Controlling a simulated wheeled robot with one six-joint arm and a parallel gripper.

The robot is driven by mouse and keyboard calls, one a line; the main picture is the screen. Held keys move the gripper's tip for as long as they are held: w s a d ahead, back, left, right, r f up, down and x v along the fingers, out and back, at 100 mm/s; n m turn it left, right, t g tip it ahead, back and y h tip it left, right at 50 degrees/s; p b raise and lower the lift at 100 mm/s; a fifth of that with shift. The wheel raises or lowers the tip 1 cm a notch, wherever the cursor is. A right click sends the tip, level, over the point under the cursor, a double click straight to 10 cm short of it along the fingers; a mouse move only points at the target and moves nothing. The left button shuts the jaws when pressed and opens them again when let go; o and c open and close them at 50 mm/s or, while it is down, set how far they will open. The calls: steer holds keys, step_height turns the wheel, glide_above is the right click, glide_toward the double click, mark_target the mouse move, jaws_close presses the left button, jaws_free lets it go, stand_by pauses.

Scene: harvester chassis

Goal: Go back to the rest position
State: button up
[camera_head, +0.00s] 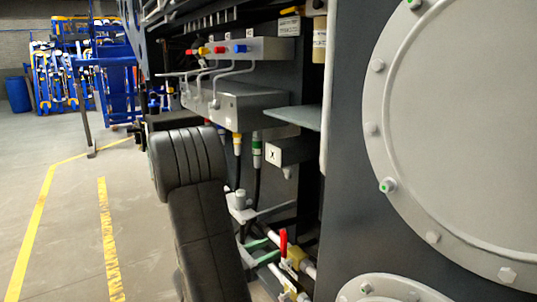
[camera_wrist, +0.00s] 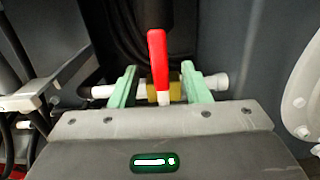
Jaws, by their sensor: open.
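My gripper (camera_wrist: 159,72) is open, with its two green fingers apart, one on each side of a red valve handle (camera_wrist: 157,62). The handle stands upright on a brass valve body (camera_wrist: 172,92) set in a white pipe (camera_wrist: 215,82). I cannot tell whether the fingers touch the valve. In the head view, the green fingers of my gripper (camera_head: 267,249) are low in the middle, just left of the red handle (camera_head: 283,242). The handle points up there too. My dark arm reaches down in front of the chassis and hides part of it.
A grey manifold block (camera_head: 235,105) with hoses sits above the valve, and a flat grey plate (camera_head: 297,116) juts out beside it. A large bolted round cover (camera_head: 465,130) fills the right. Open floor (camera_head: 75,220) with yellow lines lies left; a blue rack (camera_head: 60,80) stands far back.

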mark_target(281, 241)
steer(key=x, duration=0.6)
steer(key=shift+w+d+b, duration=0.15)
steer(key=shift+d+b, duration=0.1)
steer(key=shift+b, duration=0.1)
steer(key=shift+w+a+r+n+p, duration=0.2)
steer(key=shift+a+n+p, duration=0.1)
steer(key=shift+p, duration=0.25)
steer(key=shift+w+a+f+n+p, duration=0.2)
steer(key=shift+w+n+p, duration=0.1)
steer(key=shift+n, duration=0.2)
steer(key=shift+s, duration=0.1)
